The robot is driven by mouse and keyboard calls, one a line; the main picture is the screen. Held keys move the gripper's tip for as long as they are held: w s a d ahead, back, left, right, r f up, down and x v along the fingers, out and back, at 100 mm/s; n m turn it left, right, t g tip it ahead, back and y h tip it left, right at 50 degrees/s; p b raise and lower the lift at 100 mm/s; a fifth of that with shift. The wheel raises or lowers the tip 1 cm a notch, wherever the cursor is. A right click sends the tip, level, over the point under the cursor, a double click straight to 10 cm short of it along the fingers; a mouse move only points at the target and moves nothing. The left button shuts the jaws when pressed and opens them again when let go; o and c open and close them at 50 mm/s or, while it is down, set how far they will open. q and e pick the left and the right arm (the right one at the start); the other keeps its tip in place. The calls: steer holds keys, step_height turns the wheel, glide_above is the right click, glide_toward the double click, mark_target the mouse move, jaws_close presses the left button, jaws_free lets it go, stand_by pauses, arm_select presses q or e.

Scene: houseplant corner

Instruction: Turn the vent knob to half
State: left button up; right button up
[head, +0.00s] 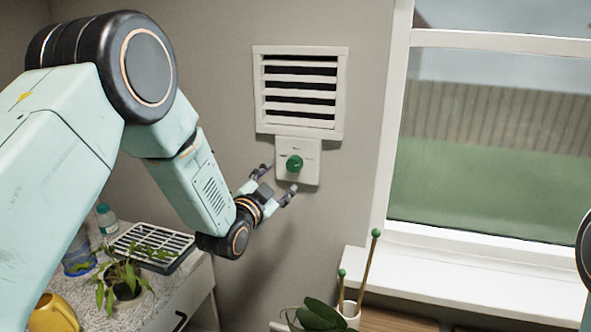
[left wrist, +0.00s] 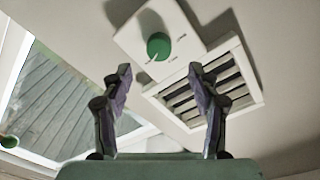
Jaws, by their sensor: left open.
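The vent knob (head: 294,163) is round and green, on a white square plate (head: 311,175) fixed to the wall just under the white slatted vent (head: 300,92). In the left wrist view the knob (left wrist: 158,46) shows with a pale pointer line and small printed marks around it, too small to read. My left gripper (head: 276,178) is open and empty, its fingers at the lower left of the plate in the head view. In the left wrist view the knob lies beyond and between the two open fingertips (left wrist: 160,72), apart from both. My right gripper is not in view.
A window (head: 490,130) with a white sill (head: 470,275) is at the right. Below left, a counter holds a potted plant (head: 124,280), a black-and-white slatted tray (head: 150,245), a bottle (head: 106,218) and a yellow can (head: 54,315). Green-tipped sticks (head: 368,262) stand at bottom centre.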

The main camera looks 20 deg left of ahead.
mark_target(292, 167)
arm_select(q)
steer(key=w, duration=0.3)
steer(key=w+p, duration=0.1)
steer(key=w, duration=0.2)
steer(key=shift+w+d+f, duration=0.15)
steer(key=shift+w+f, duration=0.05)
steer(key=shift+w, duration=0.2)
steer(key=shift+w+d+r, duration=0.2)
steer(key=shift+w+d, duration=0.1)
steer(key=shift+d, duration=0.05)
steer(key=shift+w+a+f, duration=0.1)
steer(key=shift+w+a, duration=0.05)
steer(key=c, duration=1.2)
steer(key=shift+o, duration=0.2)
